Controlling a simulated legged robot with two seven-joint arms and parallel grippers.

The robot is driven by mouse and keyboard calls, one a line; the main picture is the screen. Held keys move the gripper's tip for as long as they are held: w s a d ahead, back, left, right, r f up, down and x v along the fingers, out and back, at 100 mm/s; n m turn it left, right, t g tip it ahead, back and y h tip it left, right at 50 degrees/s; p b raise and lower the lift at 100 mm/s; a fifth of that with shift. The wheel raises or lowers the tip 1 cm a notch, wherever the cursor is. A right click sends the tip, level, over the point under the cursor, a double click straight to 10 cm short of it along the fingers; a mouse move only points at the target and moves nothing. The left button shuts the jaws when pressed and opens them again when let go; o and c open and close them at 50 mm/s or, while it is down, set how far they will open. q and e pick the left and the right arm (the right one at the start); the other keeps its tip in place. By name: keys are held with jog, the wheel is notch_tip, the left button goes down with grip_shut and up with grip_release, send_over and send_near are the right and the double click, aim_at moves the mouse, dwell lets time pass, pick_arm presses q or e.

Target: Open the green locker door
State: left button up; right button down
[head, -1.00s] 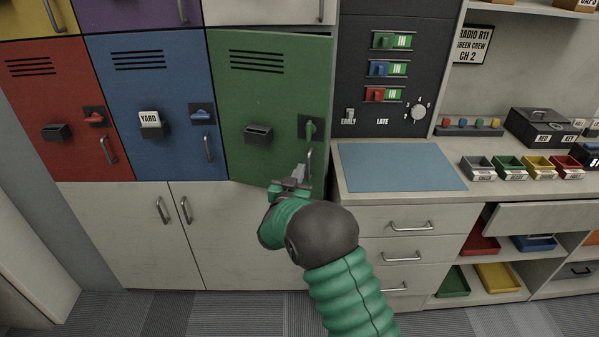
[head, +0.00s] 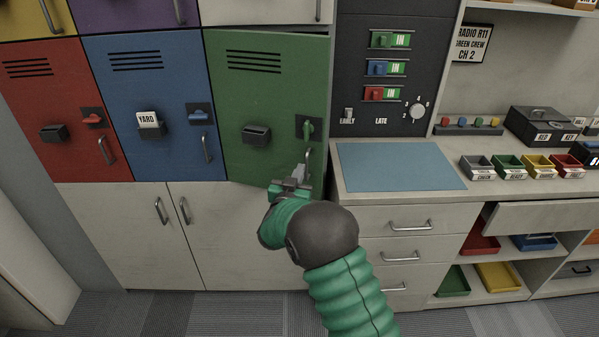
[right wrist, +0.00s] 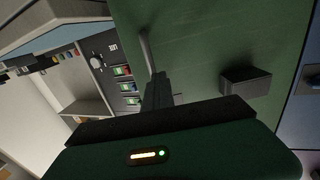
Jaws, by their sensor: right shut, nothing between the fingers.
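The green locker door (head: 265,100) has vent slots, a dark holder (head: 256,135), a green latch (head: 308,128) turned upright and a metal handle (head: 309,158) at its lower right. A thin dark gap along its top suggests it stands slightly ajar. My right gripper (head: 300,171) is shut and empty at the door's lower right, beside the handle. In the right wrist view the closed fingers (right wrist: 158,88) point at the handle (right wrist: 149,50) near its end; I cannot tell whether they touch it. My left gripper is not in view.
Blue (head: 150,90) and red (head: 55,95) lockers stand to the left, with shut white cabinets (head: 160,250) below. To the right are a dark switch panel (head: 365,90) and a counter with a blue mat (head: 400,166). Free space lies in front of the doors.

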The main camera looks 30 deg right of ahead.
jog(key=c, duration=1.8)
grip_release()
jog(key=shift+a, duration=0.1)
jog(key=v, duration=1.6)
jog(key=shift+s+a+b, duration=0.25)
jog(key=shift+a+b, duration=0.1)
